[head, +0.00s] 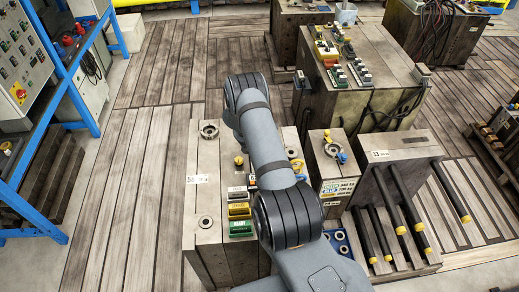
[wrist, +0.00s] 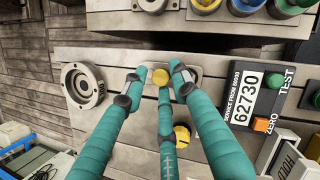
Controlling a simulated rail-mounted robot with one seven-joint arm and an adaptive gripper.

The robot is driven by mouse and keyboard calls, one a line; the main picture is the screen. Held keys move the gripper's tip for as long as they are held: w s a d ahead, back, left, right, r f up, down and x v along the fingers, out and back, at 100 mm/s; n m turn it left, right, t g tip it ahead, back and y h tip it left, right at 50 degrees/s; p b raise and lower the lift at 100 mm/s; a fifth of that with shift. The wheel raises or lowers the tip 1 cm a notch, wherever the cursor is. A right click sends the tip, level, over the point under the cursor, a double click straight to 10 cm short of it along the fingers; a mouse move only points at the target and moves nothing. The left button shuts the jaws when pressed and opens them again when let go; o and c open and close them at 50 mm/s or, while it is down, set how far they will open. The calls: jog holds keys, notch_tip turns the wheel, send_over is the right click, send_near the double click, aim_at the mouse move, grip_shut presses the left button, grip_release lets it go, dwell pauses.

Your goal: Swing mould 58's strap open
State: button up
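A yellow round head (wrist: 160,73) sits on the plate between the fingertips. The plate lies across the seam between two block parts. Contact cannot be told. A second yellow knob (wrist: 182,133) lies nearer, beside the fingers. My arm hides the gripper in the head view.
A counter reading 62730 (wrist: 244,95) is right of the fingers, with an orange button (wrist: 262,125). A metal ring (wrist: 84,85) is at left. A smaller block (head: 331,165) and a block with dark bars (head: 398,147) stand right. Wooden floor (head: 135,150) is clear at left.

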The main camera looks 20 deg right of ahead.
jog(key=shift+o, duration=1.1)
jog(key=shift+a, duration=0.1)
jog(key=v, duration=1.2)
jog(key=x, duration=1.2)
jog(key=shift+f, duration=0.1)
